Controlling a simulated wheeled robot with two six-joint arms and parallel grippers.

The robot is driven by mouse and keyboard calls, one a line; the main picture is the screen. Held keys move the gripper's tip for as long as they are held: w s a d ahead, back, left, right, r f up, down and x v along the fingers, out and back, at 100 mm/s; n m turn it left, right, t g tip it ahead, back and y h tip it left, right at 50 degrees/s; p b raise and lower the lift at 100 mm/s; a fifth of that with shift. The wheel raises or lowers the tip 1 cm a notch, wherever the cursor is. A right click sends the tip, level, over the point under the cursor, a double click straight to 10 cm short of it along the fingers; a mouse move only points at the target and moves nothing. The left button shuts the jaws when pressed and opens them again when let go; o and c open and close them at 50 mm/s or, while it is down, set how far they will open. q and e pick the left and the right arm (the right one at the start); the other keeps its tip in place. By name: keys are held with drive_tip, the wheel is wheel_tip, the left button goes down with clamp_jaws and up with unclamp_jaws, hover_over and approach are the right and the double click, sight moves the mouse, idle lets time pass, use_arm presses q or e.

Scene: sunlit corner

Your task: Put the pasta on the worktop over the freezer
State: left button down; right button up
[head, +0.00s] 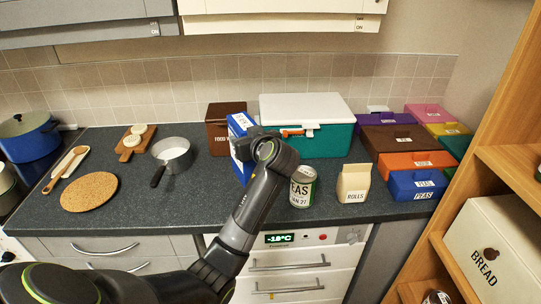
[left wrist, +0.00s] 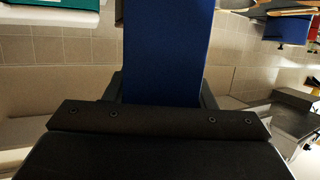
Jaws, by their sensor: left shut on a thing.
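My left gripper (head: 254,143) is shut on a blue box with a white label, the pasta (head: 236,127). It is upright over the back part of the dark worktop (head: 225,205); I cannot tell whether its base touches the surface. My arm hides part of it. In the left wrist view the blue box (left wrist: 168,50) fills the space between the fingers. The freezer (head: 290,259), with a temperature display and drawers, is under the worktop, below the tin and my forearm. My right gripper is not in view.
A PEAS tin (head: 303,187) and ROLLS carton (head: 353,183) stand right of my arm. A teal cool box (head: 335,137) and brown box (head: 219,138) are behind. Several coloured boxes (head: 416,185) fill the right end. A saucepan (head: 173,153) is left. Worktop between saucepan and arm is clear.

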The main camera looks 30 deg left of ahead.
sight(247, 164)
use_arm(q)
drive_tip(key=f, duration=0.2)
drive_tip(key=f+p, duration=0.1)
drive_tip(key=f, duration=0.5)
drive_tip(key=shift+s+p, duration=0.3)
drive_tip(key=shift+p, duration=0.05)
drive_tip(key=shift+f, duration=0.2)
drive_tip(key=c, duration=0.6)
unclamp_jaws()
